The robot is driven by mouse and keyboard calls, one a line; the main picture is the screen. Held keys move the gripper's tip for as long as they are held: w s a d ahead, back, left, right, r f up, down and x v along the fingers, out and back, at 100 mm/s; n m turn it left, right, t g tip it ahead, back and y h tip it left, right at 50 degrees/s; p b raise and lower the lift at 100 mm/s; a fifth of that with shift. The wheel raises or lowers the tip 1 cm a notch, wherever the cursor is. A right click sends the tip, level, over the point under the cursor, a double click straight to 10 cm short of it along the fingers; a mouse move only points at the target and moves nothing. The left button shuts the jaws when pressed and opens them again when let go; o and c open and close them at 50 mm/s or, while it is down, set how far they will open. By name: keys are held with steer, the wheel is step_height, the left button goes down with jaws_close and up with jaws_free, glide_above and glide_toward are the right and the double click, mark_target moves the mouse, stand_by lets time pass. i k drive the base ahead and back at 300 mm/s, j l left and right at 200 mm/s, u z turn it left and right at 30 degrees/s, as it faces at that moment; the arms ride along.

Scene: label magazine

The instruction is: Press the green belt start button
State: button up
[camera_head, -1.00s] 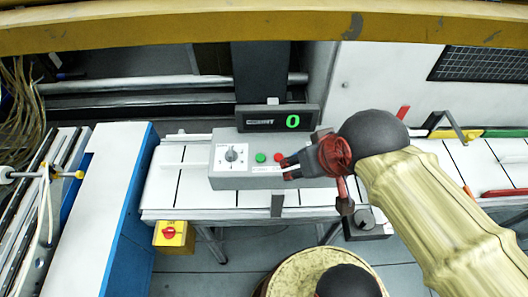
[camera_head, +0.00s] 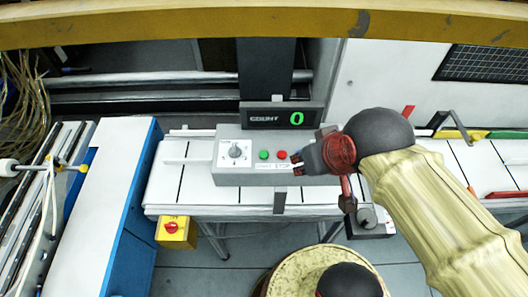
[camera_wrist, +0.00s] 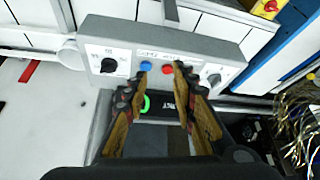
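The green button (camera_head: 264,154) sits on top of the grey control box (camera_head: 240,180), between a white dial plate (camera_head: 234,152) and a red button (camera_head: 281,154). My gripper (camera_head: 297,166) is just right of the red button, its fingers pointing left. In the wrist view my gripper (camera_wrist: 162,72) has its two fingers apart with nothing between them. The red button (camera_wrist: 168,71) and a blue button (camera_wrist: 146,66) show near the fingertips. The green button does not show there; the right finger seems to cover its place. I cannot tell the fingertips' height above the box.
A display (camera_head: 281,116) behind the box reads COUNT 0. The box stands on a white belt (camera_head: 180,198). A yellow box with a red knob (camera_head: 174,231) hangs at the belt's front. A second dial (camera_wrist: 108,65) is on the box beside the blue button.

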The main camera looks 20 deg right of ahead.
mark_target(263, 154)
steer(key=z, duration=1.5)
steer(key=k+j, duration=0.1)
steer(key=k, duration=0.35)
steer(key=k+j, duration=0.15)
steer(key=k, duration=0.3)
steer(key=z, duration=0.05)
